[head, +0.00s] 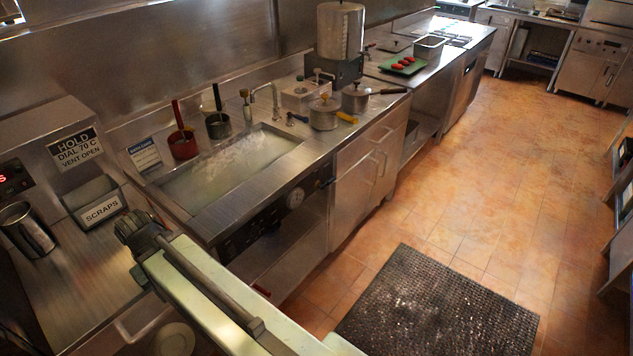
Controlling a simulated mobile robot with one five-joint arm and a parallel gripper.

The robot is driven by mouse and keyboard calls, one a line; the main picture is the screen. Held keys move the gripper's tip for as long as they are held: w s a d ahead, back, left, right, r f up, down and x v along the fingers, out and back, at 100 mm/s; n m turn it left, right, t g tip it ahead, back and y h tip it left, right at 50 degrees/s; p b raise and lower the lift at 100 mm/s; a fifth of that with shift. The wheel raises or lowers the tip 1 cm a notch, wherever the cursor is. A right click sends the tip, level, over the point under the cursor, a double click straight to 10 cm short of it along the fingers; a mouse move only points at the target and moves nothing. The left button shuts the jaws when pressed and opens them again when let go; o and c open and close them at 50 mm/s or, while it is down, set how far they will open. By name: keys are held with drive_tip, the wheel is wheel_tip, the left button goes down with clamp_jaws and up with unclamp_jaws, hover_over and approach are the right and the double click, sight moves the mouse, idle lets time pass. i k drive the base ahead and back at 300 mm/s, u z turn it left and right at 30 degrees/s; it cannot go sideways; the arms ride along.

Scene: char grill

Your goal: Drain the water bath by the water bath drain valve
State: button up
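The water bath (178,189) is a rectangular steel basin set in the counter, with cloudy, pale water in it. A small red piece (261,291) shows low beneath the bath's front, partly behind my arm; it may be the drain valve's handle, but it is too small to tell its position. My gripper (135,228) is the dark end of my pale arm, left of the bath's near corner and over the counter by the scraps bin. It is apart from the red piece. Its fingers are too unclear to tell open from shut.
The scraps bin (98,212) and a steel cup (27,230) stand on the left counter. A red pot (183,145) and a dark pot (218,125) stand behind the bath. A dark mat (440,305) lies on the otherwise clear tiled floor.

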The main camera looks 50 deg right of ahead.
sight(330, 181)
drive_tip(key=z, duration=0.05)
drive_tip(key=k, duration=1.4)
drive_tip(key=z, duration=0.55)
drive_tip(key=i, duration=1)
drive_tip(key=u, duration=0.1)
